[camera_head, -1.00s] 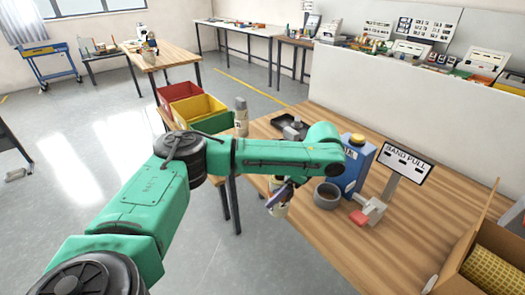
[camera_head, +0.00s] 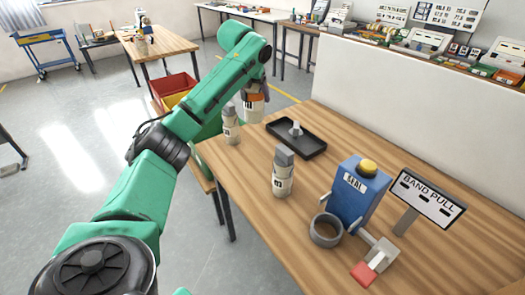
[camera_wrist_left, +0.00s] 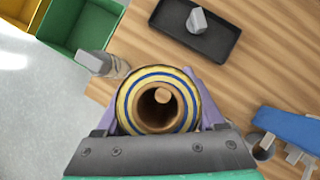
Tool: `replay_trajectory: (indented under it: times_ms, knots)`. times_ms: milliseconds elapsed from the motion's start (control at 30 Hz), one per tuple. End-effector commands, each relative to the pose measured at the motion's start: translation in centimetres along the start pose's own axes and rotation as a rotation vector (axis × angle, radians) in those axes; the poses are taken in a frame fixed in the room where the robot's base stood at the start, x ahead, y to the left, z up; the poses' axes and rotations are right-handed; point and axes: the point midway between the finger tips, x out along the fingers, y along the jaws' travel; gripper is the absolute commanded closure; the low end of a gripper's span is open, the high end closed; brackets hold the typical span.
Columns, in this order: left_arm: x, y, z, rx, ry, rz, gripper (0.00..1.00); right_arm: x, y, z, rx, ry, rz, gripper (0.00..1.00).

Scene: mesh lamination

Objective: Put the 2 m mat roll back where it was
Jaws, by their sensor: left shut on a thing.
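My left gripper (camera_head: 256,88) is shut on a roll (camera_head: 254,108), held over the far left part of the wooden table. In the left wrist view the roll (camera_wrist_left: 134,92) shows end-on between the purple fingers, with a hollow brown core and blue and yellow rings. In the head view it has a pale label and an orange band, partly covered by the gripper. Whether its lower end touches the table cannot be told. My right gripper is not in view.
A grey-capped labelled container (camera_head: 230,130) stands left of the roll, another (camera_head: 283,178) nearer. A black tray (camera_head: 310,153) lies right of the roll. A blue SEAL box (camera_head: 352,205), grey ring (camera_head: 316,238) and BAND PULL sign (camera_head: 427,196) stand right. A green bin (camera_wrist_left: 78,22) adjoins the table.

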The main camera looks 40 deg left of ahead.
Motion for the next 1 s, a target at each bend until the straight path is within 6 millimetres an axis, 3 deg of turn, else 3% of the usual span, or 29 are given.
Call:
replay_trajectory:
  times_ms: [133,367,500,733,833,1000]
  knots:
    - [2.6,0.2,-1.6,0.002,0.005,0.004,1.0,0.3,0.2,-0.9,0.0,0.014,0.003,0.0]
    - [9.1,0.1,-5.5,0.002,0.007,0.004,1.0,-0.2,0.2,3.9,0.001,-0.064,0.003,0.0]
    - [12.3,0.1,-7.3,0.001,0.004,0.003,1.0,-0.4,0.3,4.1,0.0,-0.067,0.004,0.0]
    - [15.9,0.1,-9.3,0.001,0.004,0.003,1.0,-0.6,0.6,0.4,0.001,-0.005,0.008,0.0]
    - [17.0,0.1,-9.9,0.0,0.001,0.002,1.0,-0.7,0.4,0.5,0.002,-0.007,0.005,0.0]
    - [17.1,0.1,-10.0,0.001,0.0,0.002,1.0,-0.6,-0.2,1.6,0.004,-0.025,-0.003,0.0]
